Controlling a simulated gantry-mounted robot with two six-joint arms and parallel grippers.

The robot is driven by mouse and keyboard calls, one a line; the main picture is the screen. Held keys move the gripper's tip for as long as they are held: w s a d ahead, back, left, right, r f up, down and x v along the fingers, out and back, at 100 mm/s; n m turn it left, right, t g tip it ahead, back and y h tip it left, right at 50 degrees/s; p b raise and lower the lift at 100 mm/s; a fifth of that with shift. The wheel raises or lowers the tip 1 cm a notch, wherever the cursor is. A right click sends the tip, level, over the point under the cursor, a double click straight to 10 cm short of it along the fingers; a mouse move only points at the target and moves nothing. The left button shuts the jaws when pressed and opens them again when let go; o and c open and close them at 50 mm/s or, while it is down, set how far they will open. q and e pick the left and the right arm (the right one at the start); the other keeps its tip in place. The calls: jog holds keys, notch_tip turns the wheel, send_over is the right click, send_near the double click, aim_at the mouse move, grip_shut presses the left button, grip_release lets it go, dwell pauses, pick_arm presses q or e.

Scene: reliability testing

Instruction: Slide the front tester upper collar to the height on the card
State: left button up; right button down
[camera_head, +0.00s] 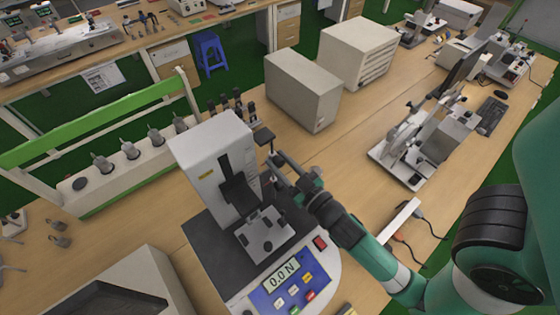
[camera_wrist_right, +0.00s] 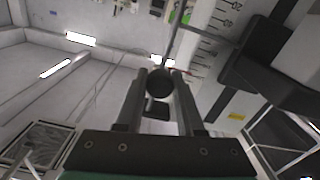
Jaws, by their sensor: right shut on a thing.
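The front tester (camera_head: 205,150) is a white column on a dark base with a 0.0 N display panel (camera_head: 285,285). My right gripper (camera_head: 277,165) reaches the column's right side from the lower right. In the right wrist view its two fingers (camera_wrist_right: 160,88) are shut on a round dark knob (camera_wrist_right: 159,82), which appears to belong to the upper collar. A thin rod (camera_wrist_right: 175,40) runs up beside the knob. A numbered scale (camera_wrist_right: 207,50) shows on the column. I cannot make out the card or its height. My left gripper is not in view.
A black arm or bracket (camera_wrist_right: 265,75) juts from the column close to the right gripper. A grey box (camera_head: 300,90) and a drawer unit (camera_head: 360,50) stand behind. A green-railed rack (camera_head: 100,115) is at left.

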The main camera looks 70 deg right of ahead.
jog(key=shift+r, duration=0.1)
dwell(0.5)
jog(key=shift+r+p, duration=0.45)
jog(key=shift+r, duration=0.1)
jog(key=shift+f, duration=0.1)
jog(key=c, duration=0.5)
grip_release()
jog(key=shift+f, duration=0.1)
